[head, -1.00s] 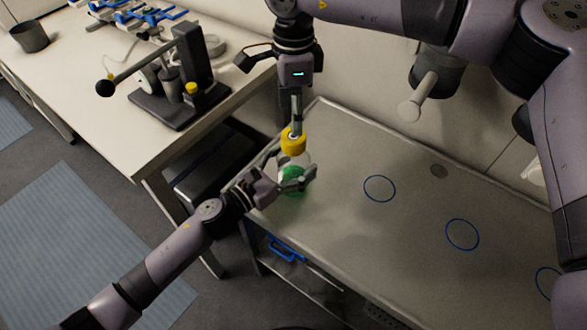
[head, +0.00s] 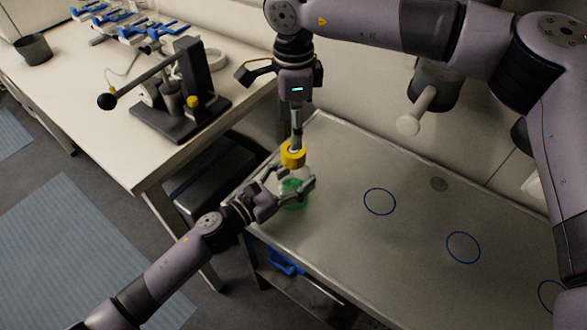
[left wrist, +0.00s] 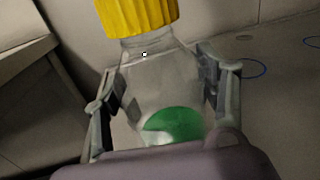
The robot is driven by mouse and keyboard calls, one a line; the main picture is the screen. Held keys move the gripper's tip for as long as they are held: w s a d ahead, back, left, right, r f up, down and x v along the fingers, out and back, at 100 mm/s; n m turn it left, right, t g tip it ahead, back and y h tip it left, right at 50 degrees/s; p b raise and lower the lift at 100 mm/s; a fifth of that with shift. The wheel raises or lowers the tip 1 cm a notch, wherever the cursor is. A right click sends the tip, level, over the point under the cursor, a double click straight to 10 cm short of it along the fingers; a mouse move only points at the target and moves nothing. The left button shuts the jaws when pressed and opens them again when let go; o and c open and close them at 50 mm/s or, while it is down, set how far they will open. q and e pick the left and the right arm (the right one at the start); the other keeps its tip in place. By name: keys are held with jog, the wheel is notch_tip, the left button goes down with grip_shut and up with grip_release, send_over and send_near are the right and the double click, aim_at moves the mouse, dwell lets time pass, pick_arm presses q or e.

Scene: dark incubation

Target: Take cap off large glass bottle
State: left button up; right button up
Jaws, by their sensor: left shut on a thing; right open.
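The large glass bottle is clear, with green contents (head: 292,188) and a yellow cap (head: 293,156) on its neck. My left gripper (head: 293,187) is shut around the bottle's body below the cap. In the left wrist view the bottle (left wrist: 160,75) stands between both fingers, with the ribbed yellow cap (left wrist: 138,14) on top, partly cut off by the frame. My right gripper (head: 296,140) points down from above, open, its tips at or just over the cap. I cannot tell whether they touch it, or whether the bottle's base rests on the table.
The grey table (head: 330,240) has blue circles (head: 380,201) marked on it, and its right part is clear. A white bench (head: 70,95) at the left carries a black lever device (head: 180,115) and a grey pot (head: 34,49). A wall stands behind the table.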

aim_at(293, 152)
jog(key=m, duration=0.9)
jog(key=shift+a, duration=0.1)
jog(key=m, duration=0.5)
jog(key=shift+m, duration=0.4)
jog(key=m, duration=0.3)
jog(key=shift+m, duration=0.3)
jog(key=m, duration=0.3)
jog(key=shift+m, duration=0.4)
jog(key=m, duration=0.5)
jog(key=shift+m, duration=0.3)
jog(key=m, duration=0.3)
jog(key=shift+m, duration=0.3)
jog(key=m, duration=0.4)
jog(key=shift+f, duration=4.05)
